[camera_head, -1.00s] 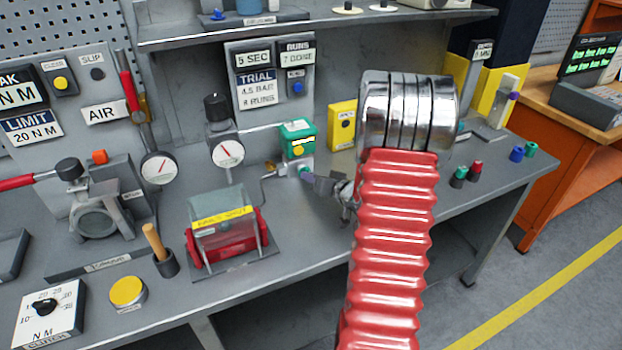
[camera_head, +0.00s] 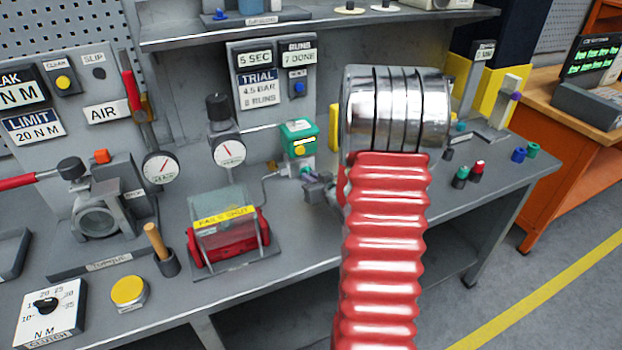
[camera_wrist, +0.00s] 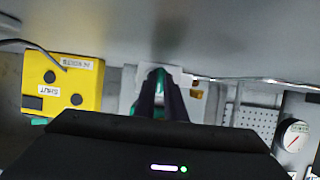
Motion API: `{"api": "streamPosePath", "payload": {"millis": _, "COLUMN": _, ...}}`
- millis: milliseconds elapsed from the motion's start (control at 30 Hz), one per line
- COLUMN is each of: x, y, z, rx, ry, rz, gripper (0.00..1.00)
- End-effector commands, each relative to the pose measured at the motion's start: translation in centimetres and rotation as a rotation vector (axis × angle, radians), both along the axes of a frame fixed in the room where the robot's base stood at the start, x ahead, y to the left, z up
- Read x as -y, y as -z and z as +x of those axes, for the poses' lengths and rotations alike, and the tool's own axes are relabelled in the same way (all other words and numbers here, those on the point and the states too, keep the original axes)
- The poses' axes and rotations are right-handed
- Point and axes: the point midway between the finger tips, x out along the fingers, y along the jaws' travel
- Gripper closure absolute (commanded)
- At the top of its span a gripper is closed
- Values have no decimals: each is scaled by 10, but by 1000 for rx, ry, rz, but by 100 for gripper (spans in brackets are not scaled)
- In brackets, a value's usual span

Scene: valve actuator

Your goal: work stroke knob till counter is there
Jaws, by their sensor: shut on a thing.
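My gripper (camera_head: 313,180) reaches left from behind my red sleeved arm to the small valve unit on the bench. It is shut on a teal-green knob (camera_head: 306,172), low on the unit's front; in the wrist view green shows between the dark fingers (camera_wrist: 160,95). Above the knob sits a green box (camera_head: 298,138) with a small white window and a yellow button; its reading is too small to make out. The runs display (camera_head: 297,57) seems to read 7 DONE, beside a 5 SEC display (camera_head: 255,60). The trial card (camera_head: 258,88) seems to read 4.5 BAR, 8 RUNS.
A yellow box (camera_wrist: 63,83) marked SHUT stands near the gripper. A clear-covered red actuator (camera_head: 222,235) with a yellow label lies left of it. Gauges (camera_head: 229,152) stand behind. Coloured caps (camera_head: 460,177) are to the right of my arm. Bare bench lies in front of the valve unit.

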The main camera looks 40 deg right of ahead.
Motion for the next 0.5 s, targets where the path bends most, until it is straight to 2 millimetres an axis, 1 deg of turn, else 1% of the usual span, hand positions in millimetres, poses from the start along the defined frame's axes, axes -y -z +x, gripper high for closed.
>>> {"api": "streamPosePath", "payload": {"millis": 300, "x": 0, "y": 1, "z": -1, "rx": -4, "ry": 0, "rz": -1, "gripper": 100}}
{"api": "streamPosePath", "payload": {"millis": 333, "x": 0, "y": 1, "z": -1, "rx": -4, "ry": 0, "rz": -1, "gripper": 88}}
{"api": "streamPosePath", "payload": {"millis": 500, "x": 0, "y": 1, "z": 0, "rx": -2, "ry": -1, "rz": -1, "gripper": 76}}
